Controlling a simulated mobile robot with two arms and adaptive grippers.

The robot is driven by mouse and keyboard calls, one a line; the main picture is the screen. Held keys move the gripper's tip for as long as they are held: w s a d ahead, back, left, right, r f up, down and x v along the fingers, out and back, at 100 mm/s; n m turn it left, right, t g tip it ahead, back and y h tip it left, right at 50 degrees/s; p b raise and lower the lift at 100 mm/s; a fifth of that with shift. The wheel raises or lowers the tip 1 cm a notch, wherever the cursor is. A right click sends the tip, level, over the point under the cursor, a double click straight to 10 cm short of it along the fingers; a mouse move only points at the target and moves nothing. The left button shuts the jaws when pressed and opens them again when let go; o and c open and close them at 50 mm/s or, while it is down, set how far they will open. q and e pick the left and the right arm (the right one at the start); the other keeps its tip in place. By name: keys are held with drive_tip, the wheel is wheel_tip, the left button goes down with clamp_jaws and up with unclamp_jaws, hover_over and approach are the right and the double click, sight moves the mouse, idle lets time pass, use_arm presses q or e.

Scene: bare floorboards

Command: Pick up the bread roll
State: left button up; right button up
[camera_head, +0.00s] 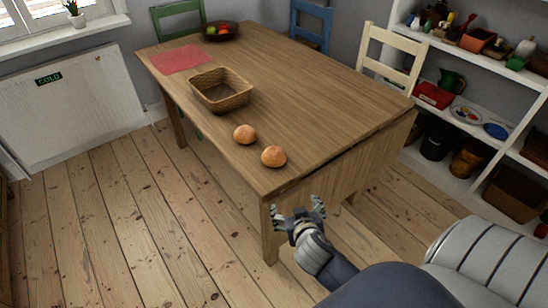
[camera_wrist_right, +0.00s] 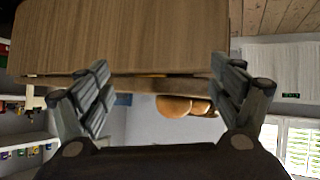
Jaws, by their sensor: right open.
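Two round golden-brown bread rolls rest on the wooden table (camera_head: 300,95) near its front corner. One bread roll (camera_head: 273,156) is closest to the corner; the other bread roll (camera_head: 245,134) is just behind it to the left. My right gripper (camera_head: 297,207) is open and empty, in front of the table corner and lower in the picture than the rolls, apart from them. In the right wrist view, which looks upside down, the rolls (camera_wrist_right: 174,106) show beyond the table edge, between the open fingers (camera_wrist_right: 160,70). My left gripper is not in view.
A wicker basket (camera_head: 221,98) stands behind the rolls. A red placemat (camera_head: 180,59) and a dark fruit bowl (camera_head: 221,32) are farther back. Chairs stand around the table, including a cream chair (camera_head: 391,52). A white shelf (camera_head: 478,125) is at the right. The floor left of the table is clear.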

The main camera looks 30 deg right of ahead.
wheel_tip(320, 180, up, 3)
drive_tip(key=w+d+t, duration=0.1)
drive_tip(key=w, duration=0.1)
drive_tip(key=t, duration=0.4)
approach(274, 155)
drive_tip(key=shift+d+f, duration=0.7)
drive_tip(key=shift+f, duration=0.2)
drive_tip(key=shift+w+r, duration=0.1)
drive_tip(key=shift+w, duration=0.25)
drive_tip(key=x, duration=0.5)
drive_tip(key=shift+w+p, duration=0.2)
drive_tip(key=shift+p, duration=0.1)
drive_tip(key=shift+w+d, duration=0.1)
drive_tip(key=shift+w, duration=0.3)
drive_tip(key=shift+a+p+x, duration=0.2)
drive_tip(key=shift+p+x, duration=0.25)
drive_tip(key=shift+x, duration=1.8)
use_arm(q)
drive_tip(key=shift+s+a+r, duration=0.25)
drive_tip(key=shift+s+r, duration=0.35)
use_arm(e)
drive_tip(key=c, duration=1)
